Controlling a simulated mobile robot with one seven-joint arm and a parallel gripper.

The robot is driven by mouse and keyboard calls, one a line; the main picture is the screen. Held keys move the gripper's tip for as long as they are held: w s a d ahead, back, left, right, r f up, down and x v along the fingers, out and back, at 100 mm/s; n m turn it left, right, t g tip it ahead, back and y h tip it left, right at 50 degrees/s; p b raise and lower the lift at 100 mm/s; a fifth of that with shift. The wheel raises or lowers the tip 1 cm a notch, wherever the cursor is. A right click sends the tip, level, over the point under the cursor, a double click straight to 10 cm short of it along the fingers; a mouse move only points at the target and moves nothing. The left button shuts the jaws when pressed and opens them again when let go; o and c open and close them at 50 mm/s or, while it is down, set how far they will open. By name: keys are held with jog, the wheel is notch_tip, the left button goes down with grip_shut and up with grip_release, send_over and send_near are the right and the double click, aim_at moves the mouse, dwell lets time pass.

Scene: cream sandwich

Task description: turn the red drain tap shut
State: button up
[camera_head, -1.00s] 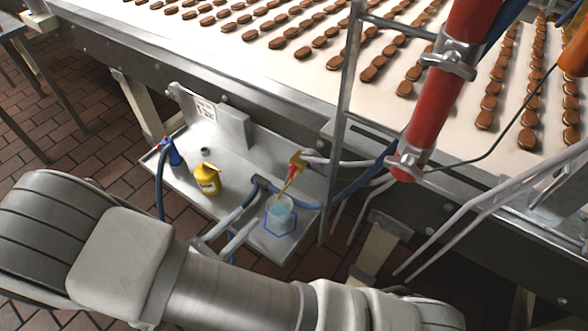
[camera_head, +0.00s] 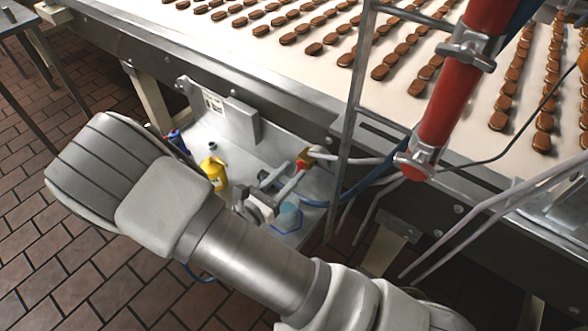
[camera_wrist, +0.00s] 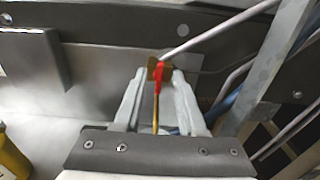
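The red tap handle sits on a brass tap body at the frame's side; in the wrist view the red handle (camera_wrist: 159,70) and brass body (camera_wrist: 151,64) are between my fingertips. In the head view the tap (camera_head: 304,160) is just beyond my fingers. An amber streak (camera_wrist: 156,108) hangs below the handle, looking like liquid running down. My gripper (camera_wrist: 156,76) is open, one finger on each side of the handle; contact is not clear. It shows in the head view (camera_head: 284,180) above the metal shelf. A translucent blue cup (camera_head: 289,215) stands below the tap.
A yellow can (camera_head: 214,172) stands on the metal shelf (camera_head: 250,170), left of my gripper; a blue bottle (camera_head: 177,141) is farther left. A pale pipe (camera_wrist: 215,34) leaves the tap rightwards. A metal upright (camera_head: 346,130) and a red pipe (camera_head: 447,105) stand to the right.

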aim_at(300, 167)
jog(key=shift+x, duration=1.05)
grip_shut()
